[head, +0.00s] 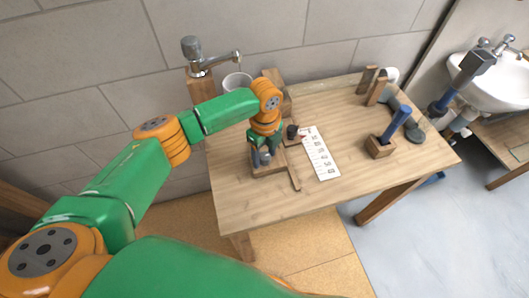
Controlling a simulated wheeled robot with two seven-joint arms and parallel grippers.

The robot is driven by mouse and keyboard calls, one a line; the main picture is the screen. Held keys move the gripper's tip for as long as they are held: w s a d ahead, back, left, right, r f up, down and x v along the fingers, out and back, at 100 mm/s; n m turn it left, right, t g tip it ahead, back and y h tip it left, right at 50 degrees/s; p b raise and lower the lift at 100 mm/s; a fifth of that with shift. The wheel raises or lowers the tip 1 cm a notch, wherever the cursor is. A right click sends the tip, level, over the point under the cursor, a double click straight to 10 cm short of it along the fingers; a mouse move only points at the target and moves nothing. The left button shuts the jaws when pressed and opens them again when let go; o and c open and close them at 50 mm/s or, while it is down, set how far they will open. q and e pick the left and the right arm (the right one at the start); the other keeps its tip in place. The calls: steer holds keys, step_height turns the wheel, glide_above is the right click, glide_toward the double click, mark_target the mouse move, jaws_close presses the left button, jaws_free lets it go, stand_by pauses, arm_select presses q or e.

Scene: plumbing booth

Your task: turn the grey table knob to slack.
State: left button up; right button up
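My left gripper (261,158) reaches down from the left, over a wooden block (270,172) on the wooden table. Grey shapes show between and around its fingertips. I cannot tell clearly which is finger and which is knob, so the grey table knob is largely hidden there, if it is there. A small dark cylinder (292,131) stands just right of the gripper, apart from its fingertips. A white card with printed marks (321,154) lies to the right of the block. The gap of the gripper is not clear. My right gripper is not in view.
A wooden strip (293,172) lies between block and card. A blue-handled tool (396,124) stands in a wooden holder (380,147) at the right. A tap (193,50) and white pot (237,82) are behind. The table front (340,200) is clear.

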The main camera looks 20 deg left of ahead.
arm_select(q)
jaws_close()
steer(key=shift+s+r+n+p, duration=0.1)
steer(key=shift+r+n+p, duration=0.05)
steer(key=shift+n+p, duration=0.6)
steer(key=shift+r+n+p, duration=0.15)
steer(key=shift+n+p, duration=0.6)
steer(key=n+p, duration=0.3)
steer(key=n, duration=0.1)
steer(key=shift+f+n, duration=0.1)
steer(key=shift+n, duration=0.2)
steer(key=n+p, duration=0.2)
steer(key=n, duration=0.3)
steer(key=n+p, duration=0.1)
steer(key=n, duration=0.4)
steer(key=shift+f+p, duration=0.15)
steer(key=shift+p, duration=0.2)
steer(key=shift+n, duration=0.3)
steer(key=shift+o, duration=1.9)
jaws_free()
